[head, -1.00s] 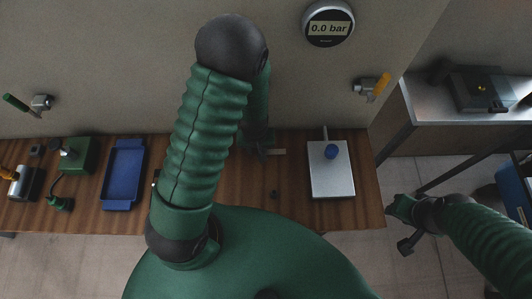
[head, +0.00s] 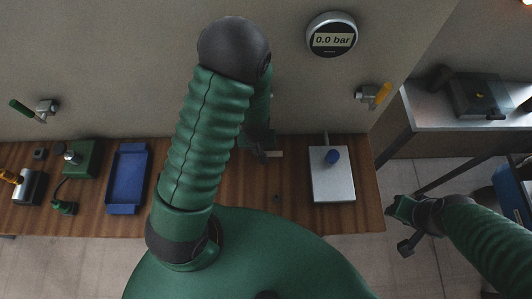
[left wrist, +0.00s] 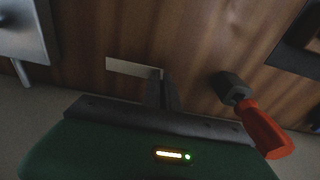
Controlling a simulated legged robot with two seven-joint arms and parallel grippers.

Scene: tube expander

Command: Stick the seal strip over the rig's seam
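A pale, flat strip, seemingly the seal strip (head: 275,154), shows beside my left gripper (head: 262,150), low over the wooden bench. In the left wrist view the strip (left wrist: 130,67) reaches left from the fingertips of my left gripper (left wrist: 161,78). The two dark fingers stand close together at the strip's right end and appear shut on it. I cannot tell whether the strip touches the bench. My right gripper (head: 402,224) hangs off the bench's right end, away from everything; its fingers are unclear. I cannot make out the rig's seam.
A silver box with a blue knob (head: 332,181) stands right of the strip. A blue tray (head: 128,180) and a green device (head: 80,159) are left. A red-handled tool (left wrist: 262,128) lies near my left gripper. The wall gauge (head: 332,35) reads 0.0 bar.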

